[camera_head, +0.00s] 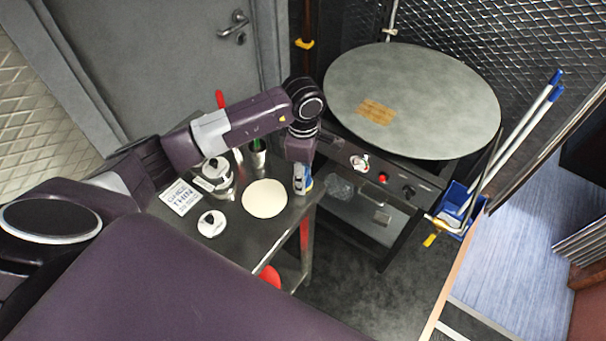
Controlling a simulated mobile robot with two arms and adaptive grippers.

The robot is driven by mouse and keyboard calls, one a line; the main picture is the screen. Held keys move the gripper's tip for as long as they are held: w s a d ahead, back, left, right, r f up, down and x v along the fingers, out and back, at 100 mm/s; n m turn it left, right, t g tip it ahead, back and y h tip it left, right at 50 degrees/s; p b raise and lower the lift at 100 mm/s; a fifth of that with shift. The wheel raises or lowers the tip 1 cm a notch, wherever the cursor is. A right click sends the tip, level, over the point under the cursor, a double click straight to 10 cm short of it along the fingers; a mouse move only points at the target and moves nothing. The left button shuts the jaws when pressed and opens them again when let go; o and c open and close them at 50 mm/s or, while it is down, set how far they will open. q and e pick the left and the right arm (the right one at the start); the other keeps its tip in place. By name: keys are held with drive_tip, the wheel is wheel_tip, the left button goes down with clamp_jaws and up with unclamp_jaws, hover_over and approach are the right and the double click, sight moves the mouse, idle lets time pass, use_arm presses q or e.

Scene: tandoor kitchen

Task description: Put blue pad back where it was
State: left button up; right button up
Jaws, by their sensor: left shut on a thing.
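My left gripper (300,186) points down over the right edge of the metal table (247,238). It is shut on the blue pad (308,184), and only a small blue part of the pad shows beside the fingers. I cannot tell whether the pad touches the table. My right gripper is not in view.
A pale flat round (265,198) lies on the table left of the gripper. A large round griddle (430,95) with a brown patch (376,112) is at the back right.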

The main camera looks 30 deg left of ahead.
use_arm(q)
drive_tip(key=shift+f, duration=0.1)
drive_tip(key=o, duration=0.9)
drive_tip(key=shift+c, duration=0.2)
drive_tip(key=shift+o, duration=0.9)
